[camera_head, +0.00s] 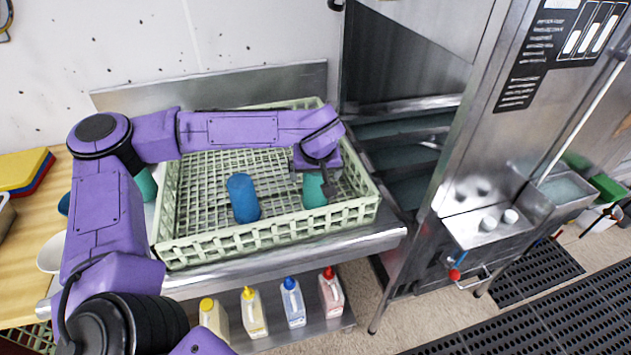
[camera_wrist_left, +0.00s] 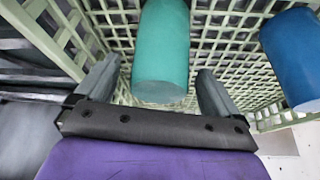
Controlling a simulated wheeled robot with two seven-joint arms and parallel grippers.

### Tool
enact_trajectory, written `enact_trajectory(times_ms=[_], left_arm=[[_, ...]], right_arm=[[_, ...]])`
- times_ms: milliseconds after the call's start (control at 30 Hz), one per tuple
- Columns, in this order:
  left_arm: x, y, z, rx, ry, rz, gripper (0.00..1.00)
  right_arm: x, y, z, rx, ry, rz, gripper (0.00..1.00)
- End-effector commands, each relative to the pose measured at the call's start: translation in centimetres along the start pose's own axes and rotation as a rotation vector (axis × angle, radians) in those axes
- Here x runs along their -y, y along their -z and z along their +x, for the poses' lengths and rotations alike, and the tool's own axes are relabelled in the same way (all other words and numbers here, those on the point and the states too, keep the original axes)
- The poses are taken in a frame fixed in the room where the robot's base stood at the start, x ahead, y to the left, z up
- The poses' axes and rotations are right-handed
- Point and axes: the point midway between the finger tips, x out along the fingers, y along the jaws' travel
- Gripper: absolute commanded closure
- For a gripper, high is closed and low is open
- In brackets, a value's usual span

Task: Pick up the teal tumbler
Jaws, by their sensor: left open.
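The teal tumbler (camera_head: 313,192) is in the right part of the pale green dish rack (camera_head: 295,228), partly hidden by my gripper in the head view. My left gripper (camera_head: 324,178) is open above it, with the arm reaching across the rack from the left. In the left wrist view the teal tumbler (camera_wrist_left: 162,50) lies between the two spread fingers of my left gripper (camera_wrist_left: 158,70), with a gap visible on each side. My right gripper is not in view.
A blue tumbler (camera_head: 243,198) is in the rack, left of the teal one. Another teal item (camera_head: 147,184) is outside the rack's left side, partly hidden by my arm. The metal dishwasher (camera_head: 470,150) stands at right. Several bottles (camera_head: 293,302) are on a lower shelf.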

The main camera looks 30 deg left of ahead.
Motion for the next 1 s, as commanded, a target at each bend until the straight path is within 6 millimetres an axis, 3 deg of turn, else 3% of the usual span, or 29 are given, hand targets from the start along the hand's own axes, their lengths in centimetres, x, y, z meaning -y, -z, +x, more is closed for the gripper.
enact_trajectory(times_ms=[133,367,500,567,867,1000], left_arm=[[0.0,0.0,1.9,0.002,0.001,0.000,0.05],[0.0,0.0,2.2,-0.001,-0.001,0.000,0.05],[0.0,0.0,2.1,-0.001,0.000,0.000,0.50],[0.0,0.0,2.1,0.000,0.000,0.000,0.64],[0.0,0.1,2.0,-0.001,-0.001,0.000,0.64],[-0.1,0.7,0.8,-0.005,-0.002,-0.002,0.64]], right_arm=[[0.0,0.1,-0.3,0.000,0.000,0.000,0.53],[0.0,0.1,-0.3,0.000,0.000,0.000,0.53],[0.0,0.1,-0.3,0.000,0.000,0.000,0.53],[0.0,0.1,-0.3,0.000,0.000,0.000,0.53],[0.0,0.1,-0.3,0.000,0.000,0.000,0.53],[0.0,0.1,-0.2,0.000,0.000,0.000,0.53]])
